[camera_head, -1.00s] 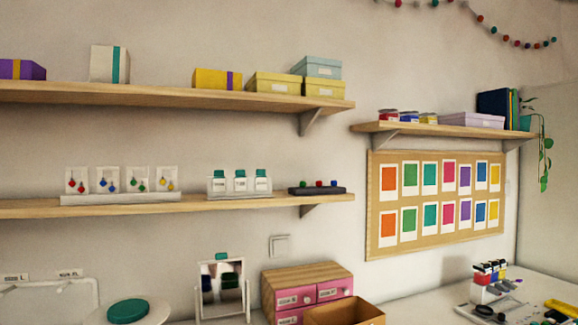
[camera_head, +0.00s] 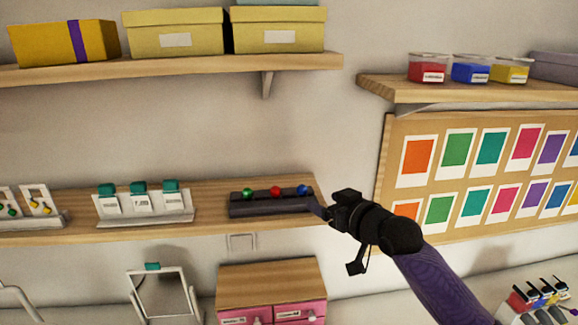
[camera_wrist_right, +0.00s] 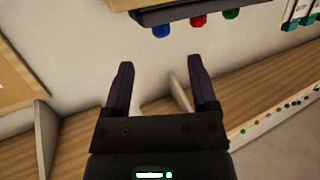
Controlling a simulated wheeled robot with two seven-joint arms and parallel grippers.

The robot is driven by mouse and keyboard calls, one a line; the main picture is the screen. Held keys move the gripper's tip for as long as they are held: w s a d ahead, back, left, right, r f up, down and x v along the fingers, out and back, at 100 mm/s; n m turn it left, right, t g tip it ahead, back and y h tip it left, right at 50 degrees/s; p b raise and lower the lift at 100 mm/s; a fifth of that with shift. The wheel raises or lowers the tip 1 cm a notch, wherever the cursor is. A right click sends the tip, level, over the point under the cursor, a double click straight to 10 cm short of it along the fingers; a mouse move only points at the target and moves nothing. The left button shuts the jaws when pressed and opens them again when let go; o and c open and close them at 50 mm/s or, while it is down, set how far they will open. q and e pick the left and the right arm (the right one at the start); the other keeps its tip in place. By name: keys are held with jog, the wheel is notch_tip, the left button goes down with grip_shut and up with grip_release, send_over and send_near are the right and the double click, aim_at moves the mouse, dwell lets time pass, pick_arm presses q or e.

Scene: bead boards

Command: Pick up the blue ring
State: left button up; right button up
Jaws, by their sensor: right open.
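The blue ring (camera_head: 303,189) sits at the right end of a dark ring stand (camera_head: 240,208) on the lower wooden shelf, beside a red ring (camera_head: 276,191) and a green ring (camera_head: 248,194). In the right wrist view the blue ring (camera_wrist_right: 161,31) hangs at the top of the picture, beyond my fingertips and about midway between them. My right gripper (camera_head: 319,209) is just right of the stand's end in the head view. In the right wrist view my right gripper (camera_wrist_right: 160,67) is open with nothing between its fingers. My left gripper is not in view.
A colour sample board (camera_head: 385,170) hangs at right, behind my right arm.

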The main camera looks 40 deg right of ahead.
aim_at(306, 189)
jog(key=w, duration=0.2)
jog(key=w+a, duration=0.1)
jog(key=shift+w+f, duration=0.1)
jog(key=shift+w, duration=0.3)
jog(key=w, duration=0.1)
jog(key=w+d, duration=0.1)
jog(key=w, duration=0.1)
jog(key=w+d+f+p, duration=0.1)
jog(key=shift+w, duration=0.4)
jog(key=shift+w+a, duration=0.1)
jog(key=shift+w, duration=0.2)
jog(key=shift+s, duration=0.15)
jog(key=shift+c, duration=0.9)
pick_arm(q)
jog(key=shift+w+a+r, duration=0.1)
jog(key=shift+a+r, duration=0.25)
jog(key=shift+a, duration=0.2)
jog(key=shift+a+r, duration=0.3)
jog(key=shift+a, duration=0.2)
pick_arm(e)
grip_shut()
